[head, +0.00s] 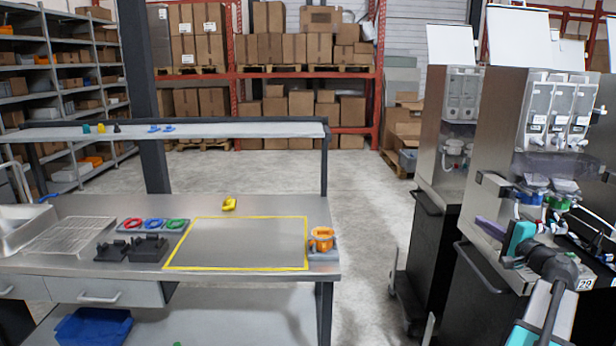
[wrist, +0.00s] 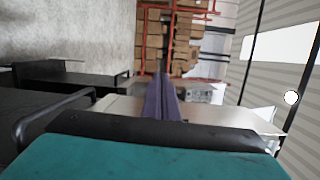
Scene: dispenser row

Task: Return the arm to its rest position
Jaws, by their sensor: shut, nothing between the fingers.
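My arm reaches up from the lower right of the head view. My gripper (head: 488,228), with purple fingers and a teal body, points left in front of the nearest dispenser (head: 495,130). In the wrist view the purple fingers (wrist: 167,98) lie together with nothing between them. Whether the gripper touches the dispenser's front cannot be told.
A second dispenser (head: 427,150) stands behind the nearest one. A workbench (head: 200,205) at left carries a yellow-outlined area, an orange cup (head: 321,239), a yellow object (head: 229,204) and coloured rings (head: 154,224). Open floor (head: 372,210) separates bench and dispensers.

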